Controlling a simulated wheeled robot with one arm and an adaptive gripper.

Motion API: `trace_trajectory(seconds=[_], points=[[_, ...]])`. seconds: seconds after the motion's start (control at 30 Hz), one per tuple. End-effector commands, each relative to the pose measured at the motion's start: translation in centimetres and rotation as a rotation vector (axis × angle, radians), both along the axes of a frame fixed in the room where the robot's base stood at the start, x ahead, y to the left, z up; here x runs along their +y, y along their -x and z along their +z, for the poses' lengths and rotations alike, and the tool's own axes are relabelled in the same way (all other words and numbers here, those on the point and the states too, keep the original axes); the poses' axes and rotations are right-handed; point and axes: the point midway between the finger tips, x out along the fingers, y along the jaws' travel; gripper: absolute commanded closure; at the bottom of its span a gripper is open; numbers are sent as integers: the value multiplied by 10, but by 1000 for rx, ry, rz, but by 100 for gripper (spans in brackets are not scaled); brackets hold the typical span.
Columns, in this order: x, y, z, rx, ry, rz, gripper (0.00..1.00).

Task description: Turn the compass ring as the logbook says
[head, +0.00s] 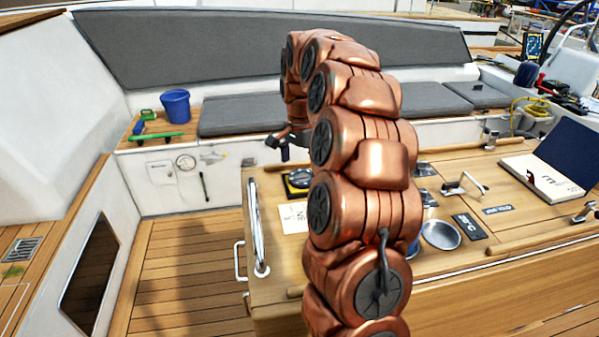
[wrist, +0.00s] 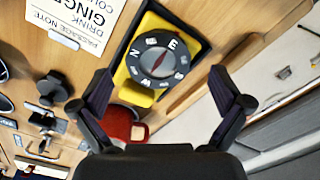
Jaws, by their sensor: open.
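The compass (wrist: 157,60) has a black ring with white letters on a yellow and black base. In the wrist view, E is at its upper right, N at its left and W toward the bottom; a reddish needle lies at its centre. It also shows in the head view (head: 299,179), partly behind my arm. The open logbook (head: 541,178) lies at the right of the table, with a dark blue cover, a large dark letter and a red mark; I cannot read it surely. My gripper (wrist: 164,90) is open and empty, its fingers apart on either side below the compass.
A red mug-like object (wrist: 122,122) sits close to the compass, near the left finger. A passage note (wrist: 75,20) lies beside it. A metal bowl (head: 440,235) and dark plates are on the table. A steel rail (head: 256,225) stands at its left end.

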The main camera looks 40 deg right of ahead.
Motion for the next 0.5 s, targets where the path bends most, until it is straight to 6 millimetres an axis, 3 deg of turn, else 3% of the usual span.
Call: trace_trajectory(seconds=[0.2, 0.5], points=[[0, -1, 36, 0, 2, 0, 0], [0, -2, 74, 0, 1, 0, 0]])
